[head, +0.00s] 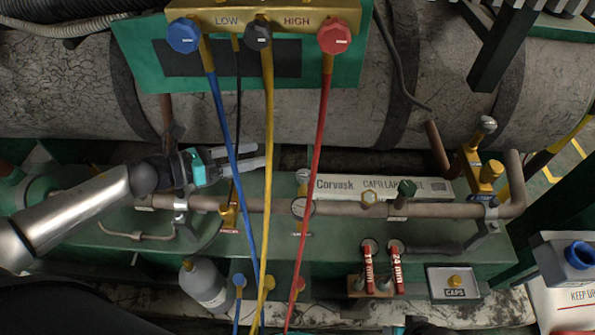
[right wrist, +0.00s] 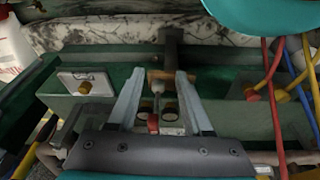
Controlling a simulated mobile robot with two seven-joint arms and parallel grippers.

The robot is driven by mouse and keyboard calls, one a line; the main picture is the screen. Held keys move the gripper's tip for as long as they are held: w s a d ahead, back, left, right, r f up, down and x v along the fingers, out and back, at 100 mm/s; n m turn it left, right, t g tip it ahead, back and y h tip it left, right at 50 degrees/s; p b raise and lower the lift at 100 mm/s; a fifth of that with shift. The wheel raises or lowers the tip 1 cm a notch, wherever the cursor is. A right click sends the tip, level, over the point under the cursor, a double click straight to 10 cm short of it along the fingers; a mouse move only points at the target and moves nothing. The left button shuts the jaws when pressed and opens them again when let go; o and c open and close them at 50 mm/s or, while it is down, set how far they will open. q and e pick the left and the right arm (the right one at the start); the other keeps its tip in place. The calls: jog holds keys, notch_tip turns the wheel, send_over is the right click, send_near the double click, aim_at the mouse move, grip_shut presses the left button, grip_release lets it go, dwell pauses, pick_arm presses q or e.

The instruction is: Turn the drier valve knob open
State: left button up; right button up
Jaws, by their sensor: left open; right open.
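I cannot tell which knob is the drier valve knob; labels are too small to read. A yellow-capped valve (head: 490,172) stands at the right pipe end. My left gripper (head: 261,154) is open and empty, just above the pipe, partly behind the blue hose. My right gripper (right wrist: 160,72) is open in the right wrist view. A metal shaft with a red tag (right wrist: 153,122) shows between its fingers, with no visible grip.
Blue (head: 221,120), yellow (head: 268,130) and red (head: 321,130) hoses hang from the gauge manifold (head: 262,17) across the bench. A grey bottle (head: 205,284) stands front left.

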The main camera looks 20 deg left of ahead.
pick_arm(q)
jog(key=s+a+m+g+h, duration=0.1)
jog(key=s+a+m+g, duration=0.25)
jog(key=m, duration=0.25)
jog(key=m+g+b, duration=0.1)
jog(key=b, duration=0.3)
send_near(303, 174)
jog(key=x, duration=0.8)
jog(key=shift+w+d+f, duration=0.2)
jog(key=shift+w+d, duration=0.05)
pick_arm(e)
jog(key=shift+t, duration=0.5)
jog(key=r, duration=0.1)
jog(key=w+r, duration=0.1)
jog(key=r, duration=0.1)
jog(key=w+r, duration=0.1)
jog(key=r, duration=0.1)
jog(key=shift+a, duration=0.15)
pick_arm(q)
jog(key=shift+c, duration=0.3)
grip_shut()
